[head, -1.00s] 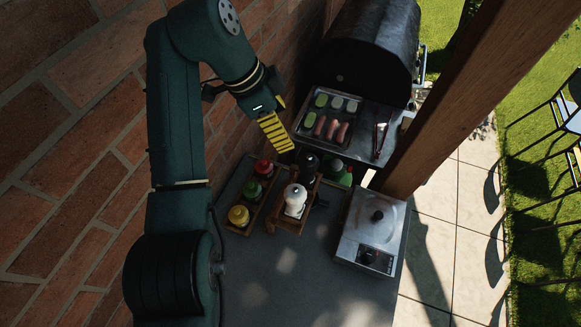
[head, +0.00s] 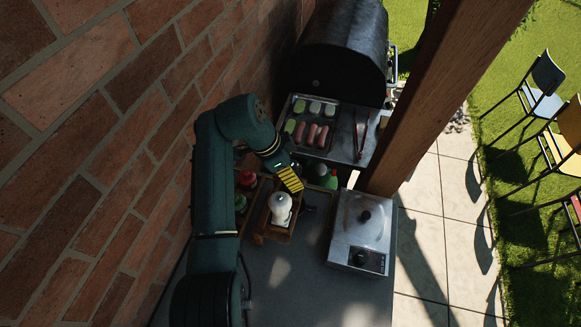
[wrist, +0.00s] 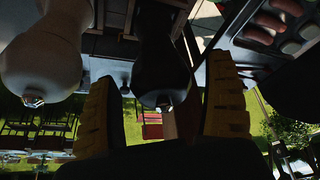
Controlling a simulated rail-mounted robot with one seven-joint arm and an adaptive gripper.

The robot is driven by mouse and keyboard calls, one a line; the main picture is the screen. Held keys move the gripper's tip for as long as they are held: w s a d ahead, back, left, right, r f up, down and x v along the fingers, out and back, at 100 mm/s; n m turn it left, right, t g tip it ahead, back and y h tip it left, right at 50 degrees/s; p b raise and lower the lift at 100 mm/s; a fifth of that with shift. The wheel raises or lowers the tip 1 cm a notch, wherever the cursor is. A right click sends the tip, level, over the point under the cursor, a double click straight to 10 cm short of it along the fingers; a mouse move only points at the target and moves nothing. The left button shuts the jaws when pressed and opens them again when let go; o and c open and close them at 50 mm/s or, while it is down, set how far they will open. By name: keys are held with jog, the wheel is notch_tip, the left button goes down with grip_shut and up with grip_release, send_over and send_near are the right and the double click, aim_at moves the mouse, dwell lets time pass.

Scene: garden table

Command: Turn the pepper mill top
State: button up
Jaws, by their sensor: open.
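The dark pepper mill (wrist: 160,62) hangs upside down in the tilted wrist view, with its rounded top and small metal knob toward the bottom. My gripper (head: 291,180) is open, its yellow-and-black fingers one on each side of the dark mill in the wrist view. I cannot tell whether either finger touches it. In the head view my gripper hides most of the dark mill. A white mill (head: 281,210) stands upright in the wooden holder (head: 262,229) just in front of it. The white mill also shows at the left of the wrist view (wrist: 45,60).
Red and green bottles stand in a rack left of the holder, partly behind my arm. A green bottle (head: 331,182) is right of my gripper. A steel hot plate (head: 342,237) stands at the right. The grill (head: 340,55) is behind. The grey counter front (head: 310,290) is clear.

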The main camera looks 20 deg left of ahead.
jog(key=c, duration=1.2)
jog(key=n+p, duration=0.1)
jog(key=p, duration=0.1)
jog(key=shift+r+y+p, duration=0.3)
jog(key=shift+r, duration=0.05)
jog(key=shift+f+n+t+y+p, duration=0.1)
jog(key=shift+n+t+y+p, duration=0.2)
jog(key=shift+n+p, duration=0.7)
jog(key=shift+f+n, duration=0.2)
jog(key=shift+n, duration=0.2)
jog(key=o, duration=1.2)
